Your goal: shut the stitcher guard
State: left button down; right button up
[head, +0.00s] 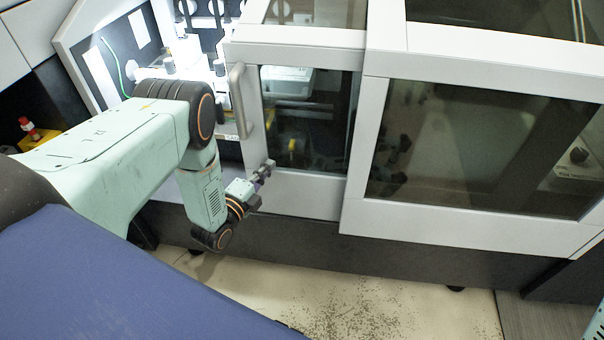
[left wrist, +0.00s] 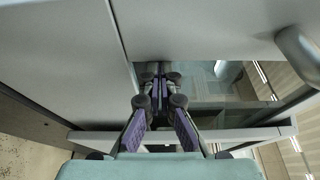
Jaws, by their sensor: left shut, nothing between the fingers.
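The stitcher guard (head: 305,200) is a white-framed sliding panel with a dark window and an upright grey handle (head: 239,100) on its left side. The guard stands open: the lit stitcher inside (head: 180,70) shows in the gap to its left. My left gripper (head: 267,167) is shut and empty at the lower left of the guard, below and right of the handle. In the left wrist view its purple-padded fingers (left wrist: 160,76) are together close to the guard's frame (left wrist: 200,28), with the handle (left wrist: 299,55) at upper right. I cannot tell whether they touch it. My right gripper is out of view.
A larger windowed panel (head: 480,225) adjoins the guard on the right. A yellow part with a red knob (head: 28,127) is at far left. The speckled pale floor (head: 360,295) in front of the machine's dark base (head: 400,255) is clear.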

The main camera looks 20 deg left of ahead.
pick_arm(q)
jog(key=s+a+b, duration=0.3)
jog(key=a, duration=1)
jog(key=s+a+b, duration=0.4)
jog(key=a, duration=0.9)
jog(key=s+a+b, duration=0.4)
jog(key=a, duration=0.9)
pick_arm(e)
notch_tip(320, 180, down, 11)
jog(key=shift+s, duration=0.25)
pick_arm(q)
jog(key=shift+s, duration=0.1)
